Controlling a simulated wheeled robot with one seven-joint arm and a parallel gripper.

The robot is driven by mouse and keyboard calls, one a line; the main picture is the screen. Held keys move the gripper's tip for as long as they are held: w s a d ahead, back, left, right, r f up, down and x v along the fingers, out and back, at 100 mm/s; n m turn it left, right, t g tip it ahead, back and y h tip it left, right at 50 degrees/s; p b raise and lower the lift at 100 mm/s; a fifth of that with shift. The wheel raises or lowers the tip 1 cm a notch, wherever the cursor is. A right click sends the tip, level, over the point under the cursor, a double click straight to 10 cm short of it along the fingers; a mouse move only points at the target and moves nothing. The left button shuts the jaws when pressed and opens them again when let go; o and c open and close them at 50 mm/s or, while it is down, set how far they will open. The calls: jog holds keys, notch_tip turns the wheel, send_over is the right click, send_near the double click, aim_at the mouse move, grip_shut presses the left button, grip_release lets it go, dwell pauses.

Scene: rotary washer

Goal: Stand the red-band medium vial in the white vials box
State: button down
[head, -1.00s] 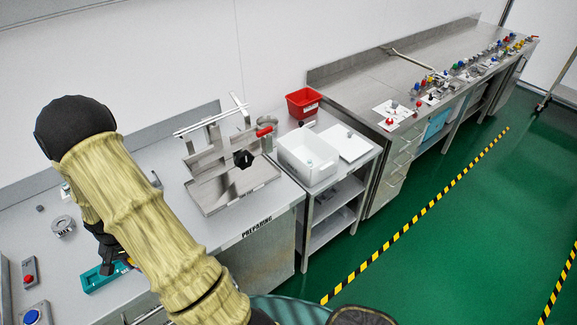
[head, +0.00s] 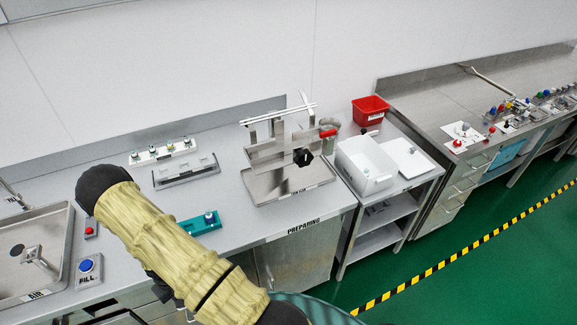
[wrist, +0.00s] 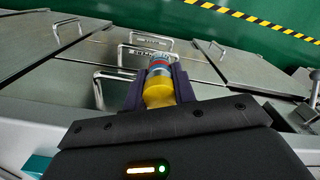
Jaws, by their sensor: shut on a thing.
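In the wrist view, my gripper (wrist: 159,80) is shut on a vial (wrist: 158,94) with a yellow part nearest the camera and a red band beyond it. The vial lies between the two dark fingers, and its clear far end sticks out. In the head view my arm hides the gripper and the vial. An open white box (head: 352,170), which looks like the vials box, stands on the side table right of the bench. A small light object shows inside it. My gripper is well to the left of the box.
A teal holder (head: 190,226) with one small vial sits near the bench front. A metal stand with a tray (head: 262,190) lies between it and the white box. A red bin (head: 370,110) and a white lid-like panel (head: 410,158) are beside the box.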

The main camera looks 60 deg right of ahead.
notch_tip(320, 180, down, 6)
jog(key=a+n+b, duration=0.2)
jog(key=shift+s+a+f, duration=0.15)
jog(key=shift+a, duration=0.05)
jog(key=shift+s+d, duration=0.1)
dwell(0.4)
